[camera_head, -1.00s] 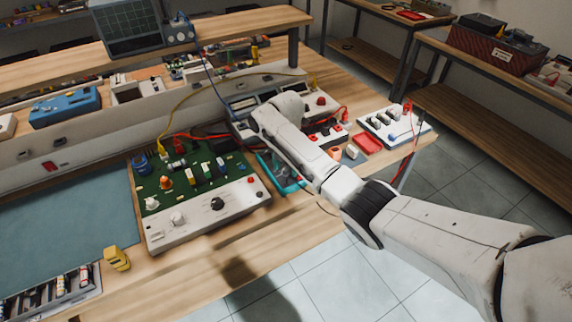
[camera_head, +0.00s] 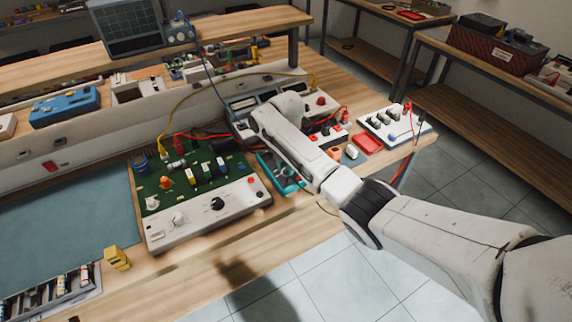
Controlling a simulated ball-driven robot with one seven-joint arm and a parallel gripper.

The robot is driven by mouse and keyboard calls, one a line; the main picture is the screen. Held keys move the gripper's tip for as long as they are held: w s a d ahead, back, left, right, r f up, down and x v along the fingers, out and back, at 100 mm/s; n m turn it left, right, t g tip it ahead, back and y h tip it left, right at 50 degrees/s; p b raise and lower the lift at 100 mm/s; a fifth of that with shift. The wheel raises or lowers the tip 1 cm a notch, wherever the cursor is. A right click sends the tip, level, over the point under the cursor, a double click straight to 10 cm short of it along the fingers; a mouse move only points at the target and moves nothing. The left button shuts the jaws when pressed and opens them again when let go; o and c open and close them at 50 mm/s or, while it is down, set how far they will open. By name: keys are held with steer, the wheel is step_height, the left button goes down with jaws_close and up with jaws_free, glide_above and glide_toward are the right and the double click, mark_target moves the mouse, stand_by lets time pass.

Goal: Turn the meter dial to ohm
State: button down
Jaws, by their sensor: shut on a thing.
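The meter (camera_head: 264,168) is a teal-cased instrument on the wooden bench, just right of the green circuit-board panel. My white arm crosses over it from the lower right and covers much of it. Only parts of its teal edge and dark face show, so its dial and the dial's setting cannot be made out. My gripper is hidden behind my own forearm and wrist, so I cannot see its fingers or what they touch.
The green board panel (camera_head: 205,190) with knobs stands left of the meter. A red tray (camera_head: 367,143) and a white switch box (camera_head: 393,128) lie to the right. Red and yellow cables run behind.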

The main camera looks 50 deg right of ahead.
steer(key=m+p, duration=0.1)
steer(key=m, duration=0.3)
steer(key=shift+r, duration=0.1)
steer(key=m+p, duration=0.1)
steer(key=m, duration=0.3)
steer(key=shift+m, duration=0.4)
steer(key=m, duration=0.4)
steer(key=shift+m+p, duration=0.3)
steer(key=shift+p, duration=0.1)
steer(key=m, duration=0.4)
steer(key=shift+m, duration=0.3)
steer(key=m, duration=1.3)
steer(key=shift+m, duration=2.2)
